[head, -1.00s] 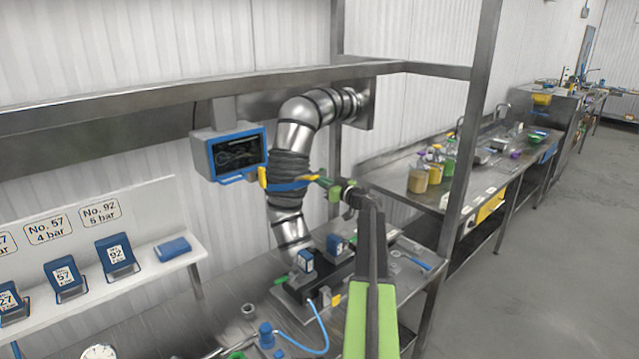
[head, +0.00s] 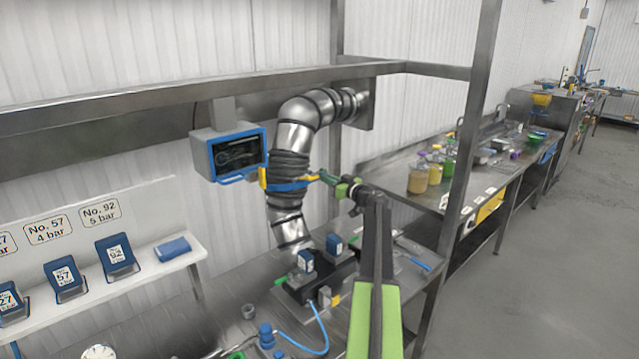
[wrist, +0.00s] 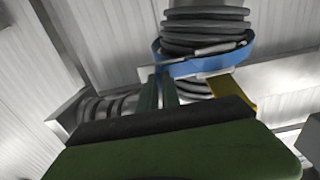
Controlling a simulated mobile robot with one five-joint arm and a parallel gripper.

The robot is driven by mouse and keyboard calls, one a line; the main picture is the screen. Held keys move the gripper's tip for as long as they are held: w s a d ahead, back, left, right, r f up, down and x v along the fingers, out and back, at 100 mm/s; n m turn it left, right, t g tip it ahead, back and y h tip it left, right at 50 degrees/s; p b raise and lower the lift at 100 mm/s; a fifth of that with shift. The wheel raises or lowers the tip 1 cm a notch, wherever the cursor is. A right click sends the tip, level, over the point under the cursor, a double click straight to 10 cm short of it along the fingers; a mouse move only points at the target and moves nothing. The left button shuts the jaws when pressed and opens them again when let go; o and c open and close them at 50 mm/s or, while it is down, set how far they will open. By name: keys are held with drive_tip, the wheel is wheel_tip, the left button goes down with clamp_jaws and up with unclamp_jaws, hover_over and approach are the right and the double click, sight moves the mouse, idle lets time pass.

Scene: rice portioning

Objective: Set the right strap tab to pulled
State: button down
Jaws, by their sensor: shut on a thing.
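A blue strap (head: 288,185) runs around the dark ribbed sleeve of the metal duct. One yellow tab (head: 262,177) is on the strap's left side. Another yellow tab, the right one (head: 307,178), is on its right side. My gripper (head: 324,177), with green fingers, reaches in from the right and is shut on the right tab, whose end the fingers hide. In the wrist view, my fingers (wrist: 160,92) meet the left part of the blue strap (wrist: 205,63). A yellow tab (wrist: 235,88) also shows there, apart from my fingers.
A blue-framed screen (head: 238,153) hangs left of the duct (head: 300,125). A steel post (head: 468,130) stands to the right of my arm. Black equipment (head: 318,275) and a blue hose (head: 315,335) lie on the bench below.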

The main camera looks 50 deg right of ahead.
drive_tip(key=shift+d, duration=0.65)
drive_tip(key=c, duration=1.6)
unclamp_jaws()
drive_tip(key=shift+a, duration=0.1)
drive_tip(key=shift+o, duration=0.2)
drive_tip(key=s+a, duration=0.1)
drive_tip(key=s, duration=1.6)
drive_tip(key=shift+s+a, duration=0.15)
drive_tip(key=shift+s, duration=0.1)
